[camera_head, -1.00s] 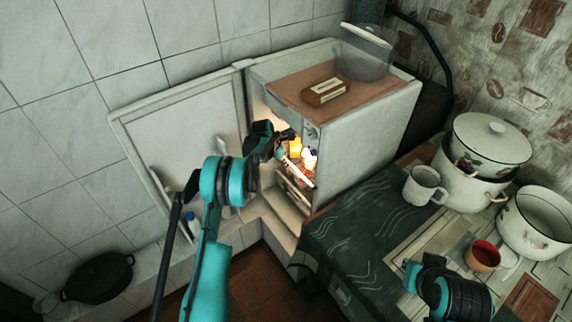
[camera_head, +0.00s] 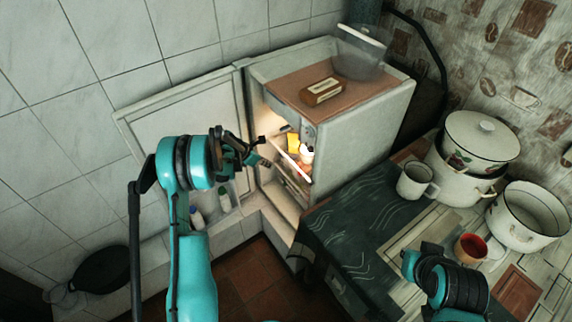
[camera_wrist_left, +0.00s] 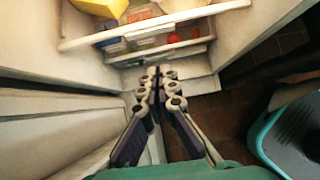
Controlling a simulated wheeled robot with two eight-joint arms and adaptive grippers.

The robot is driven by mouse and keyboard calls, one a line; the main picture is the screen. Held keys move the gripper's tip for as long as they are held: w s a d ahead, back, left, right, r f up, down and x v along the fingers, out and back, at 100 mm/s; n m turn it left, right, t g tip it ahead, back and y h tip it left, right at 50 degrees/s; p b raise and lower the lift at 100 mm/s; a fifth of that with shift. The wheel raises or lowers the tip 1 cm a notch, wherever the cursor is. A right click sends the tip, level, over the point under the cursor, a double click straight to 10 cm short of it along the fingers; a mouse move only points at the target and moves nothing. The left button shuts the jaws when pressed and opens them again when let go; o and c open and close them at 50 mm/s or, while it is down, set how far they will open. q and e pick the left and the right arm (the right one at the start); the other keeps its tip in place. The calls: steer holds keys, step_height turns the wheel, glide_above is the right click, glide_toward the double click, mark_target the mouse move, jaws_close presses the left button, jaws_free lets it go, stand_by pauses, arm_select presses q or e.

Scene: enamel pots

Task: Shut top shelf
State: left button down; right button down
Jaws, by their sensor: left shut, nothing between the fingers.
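The open fridge (camera_head: 362,130) stands against the tiled wall, its door (camera_head: 185,125) swung out to the left. Inside, the top shelf's white front edge (camera_head: 291,160) shows below a yellow item (camera_head: 293,142). In the left wrist view, this shelf edge (camera_wrist_left: 150,29) crosses the top of the picture, with a lower shelf (camera_wrist_left: 162,51) behind and below it. I cannot tell how far the top shelf sticks out. My left gripper (camera_head: 259,150) is shut and empty in front of the opening, between door and shelves. In the wrist view its fingertips (camera_wrist_left: 156,76) appear apart from the shelf edge. My right gripper's fingers do not show.
A brown box (camera_head: 322,91) and a clear container (camera_head: 357,55) sit on the fridge. To the right, a table (camera_head: 345,235) holds a white mug (camera_head: 416,181), a red mug (camera_head: 470,247) and enamel pots (camera_head: 530,218). Bottles (camera_head: 197,217) stand in the door.

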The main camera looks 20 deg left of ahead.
mark_target(300, 166)
arm_select(q)
steer(key=shift+t+h, duration=0.6)
steer(key=shift+t, duration=0.2)
steer(key=b+x, duration=0.1)
steer(key=x, duration=0.2)
steer(key=s+d+b+x, duration=0.1)
steer(key=x, duration=0.3)
steer(key=d+b+x, duration=0.1)
steer(key=b+x, duration=0.1)
steer(key=x, duration=0.1)
steer(key=shift+d+f, duration=0.15)
steer(key=shift+d, duration=0.05)
steer(key=shift+w+d, duration=0.35)
steer(key=shift+w, duration=0.1)
steer(key=shift+w+d+b, duration=0.5)
steer(key=shift+w+d, duration=0.6)
steer(key=shift+w, duration=0.25)
